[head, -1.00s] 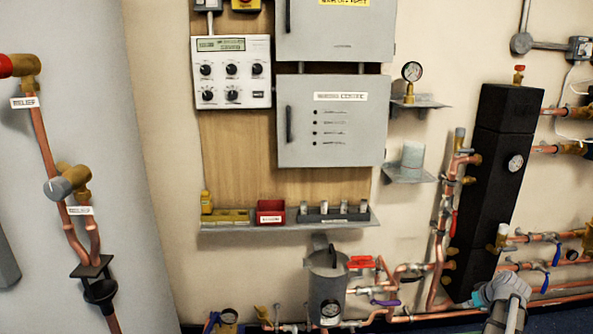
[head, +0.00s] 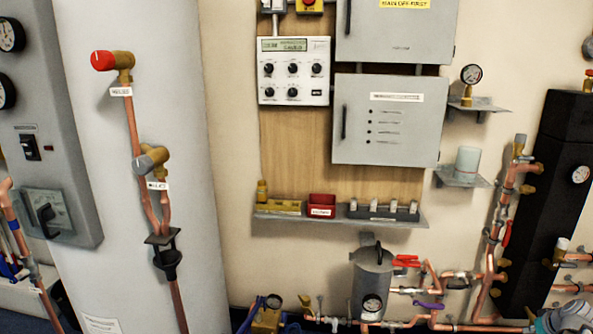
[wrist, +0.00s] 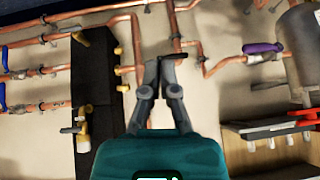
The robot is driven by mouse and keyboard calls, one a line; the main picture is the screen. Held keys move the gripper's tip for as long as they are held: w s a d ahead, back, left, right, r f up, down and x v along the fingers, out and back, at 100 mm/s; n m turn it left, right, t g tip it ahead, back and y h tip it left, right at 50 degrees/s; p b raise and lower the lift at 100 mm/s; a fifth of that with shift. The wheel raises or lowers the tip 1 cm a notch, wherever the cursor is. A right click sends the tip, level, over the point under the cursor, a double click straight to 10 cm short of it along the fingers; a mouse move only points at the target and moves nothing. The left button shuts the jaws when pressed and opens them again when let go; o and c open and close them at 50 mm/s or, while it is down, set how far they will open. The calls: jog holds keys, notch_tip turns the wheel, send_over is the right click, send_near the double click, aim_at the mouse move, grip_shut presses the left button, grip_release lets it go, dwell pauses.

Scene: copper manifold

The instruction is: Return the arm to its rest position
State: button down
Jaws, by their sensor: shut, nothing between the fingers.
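My gripper (wrist: 160,74) shows in the wrist view with its two grey fingers drawn together and nothing between them. It points toward the wall of copper pipes, and a copper pipe (wrist: 174,25) runs just past its fingertips. I cannot tell the gap to that pipe. In the head view only part of my arm shows at the bottom right corner, and the fingers are out of sight there.
A black column (head: 551,190) and copper pipework stand at the right. A grey canister (head: 372,278) with a gauge sits below a shelf (head: 340,219) of small parts. Control boxes (head: 390,120) hang above. A white cylinder with relief valves (head: 118,66) stands left.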

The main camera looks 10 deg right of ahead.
jog(key=w+a+f+n+g+y, duration=0.1)
jog(key=w+a, duration=0.2)
jog(key=a, duration=0.7)
jog(key=w+a+f+g, duration=0.1)
jog(key=w+a, duration=0.2)
jog(key=a, duration=0.6)
jog(key=w+a+n+g+y, duration=0.1)
jog(key=w+a, duration=0.2)
jog(key=a, duration=0.7)
jog(key=s+a+f+n+g+h, duration=0.1)
jog(key=s+a+g, duration=0.15)
jog(key=a, duration=1.05)
jog(key=s+a+g, duration=0.1)
jog(key=s+a, duration=0.3)
jog(key=a, duration=0.8)
notch_tip(320, 180, up, 33)
jog(key=p, duration=3.3)
jog(key=shift+w, duration=0.3)
jog(key=shift+d, duration=0.2)
